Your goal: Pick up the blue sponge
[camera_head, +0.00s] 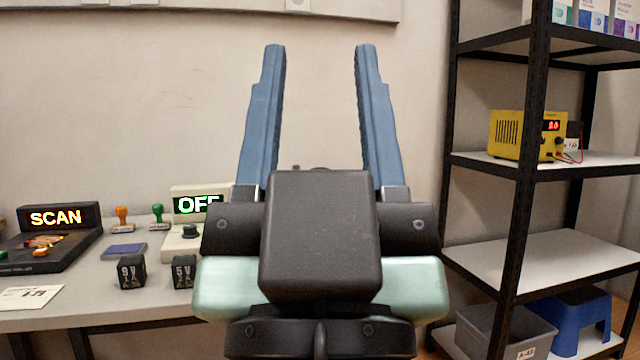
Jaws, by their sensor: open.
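My gripper (320,50) is open and empty. Its two blue fingers point up, wide apart, in front of the bare wall. A small flat blue pad (124,251) lies on the table to the left of my gripper, well apart from it. It is the only blue thing that shows on the table top, and I cannot tell whether it is the sponge or an ink pad. My gripper's body hides the right part of the table.
The table (95,309) also holds a SCAN sign box (58,217), an OFF display box (184,238), stamps (158,217), dark cubes (131,271) and a card (30,297). A black shelf (498,165) at right holds a yellow power supply (515,135), grey bin and blue stool.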

